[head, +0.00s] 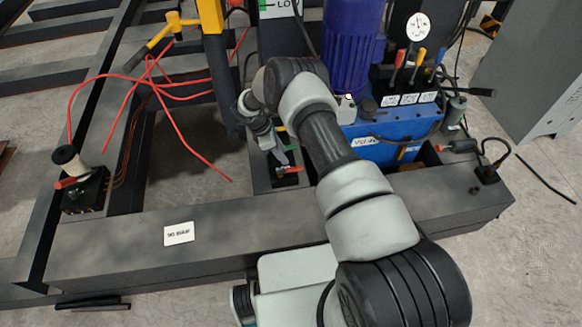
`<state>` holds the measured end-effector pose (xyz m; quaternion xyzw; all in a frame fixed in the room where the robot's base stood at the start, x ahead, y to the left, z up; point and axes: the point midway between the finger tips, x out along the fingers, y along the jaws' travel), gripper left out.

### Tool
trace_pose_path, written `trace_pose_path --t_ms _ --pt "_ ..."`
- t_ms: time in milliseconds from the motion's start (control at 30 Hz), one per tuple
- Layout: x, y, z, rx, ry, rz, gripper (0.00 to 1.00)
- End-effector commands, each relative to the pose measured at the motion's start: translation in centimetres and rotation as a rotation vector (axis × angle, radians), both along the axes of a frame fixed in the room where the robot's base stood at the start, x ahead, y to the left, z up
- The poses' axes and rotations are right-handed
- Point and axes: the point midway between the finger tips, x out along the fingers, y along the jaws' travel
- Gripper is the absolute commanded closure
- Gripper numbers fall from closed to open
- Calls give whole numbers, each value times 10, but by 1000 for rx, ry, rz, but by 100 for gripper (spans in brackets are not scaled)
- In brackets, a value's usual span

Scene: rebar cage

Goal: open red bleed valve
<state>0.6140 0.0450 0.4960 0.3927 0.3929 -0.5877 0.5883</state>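A small red valve handle (287,170) sits on a dark block between the frame beam and the blue hydraulic unit. My gripper (279,157) reaches down right above and beside this handle. Its fingers are small and partly hidden by my wrist and arm, so I cannot tell whether they touch the handle or how far apart they are. Another red lever (66,184) sits on a black block at the left, below a pale spool-shaped knob. No label shows which red handle is the bleed valve.
The blue hydraulic unit (385,150) with a gauge (417,26) and several coloured levers stands right of my gripper. A yellow post (210,17) rises to the left. Red cables (172,112) lie loose at the left. A dark beam (125,237) with a white label runs across the front.

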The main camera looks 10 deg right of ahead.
Motion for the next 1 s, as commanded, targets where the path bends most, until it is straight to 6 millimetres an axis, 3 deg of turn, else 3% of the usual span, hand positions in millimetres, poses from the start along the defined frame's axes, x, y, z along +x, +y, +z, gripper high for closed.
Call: trace_pose_path --t_ms 33,200,400,867,1000 --pt "-1 -5 -15 0 3 -2 67" --pt "-1 -18 -48 1 1 -3 67" --pt "-1 -30 -74 0 0 -2 67" --pt "0 -35 -83 0 0 -1 67" --pt "0 -35 -83 0 0 -1 91"
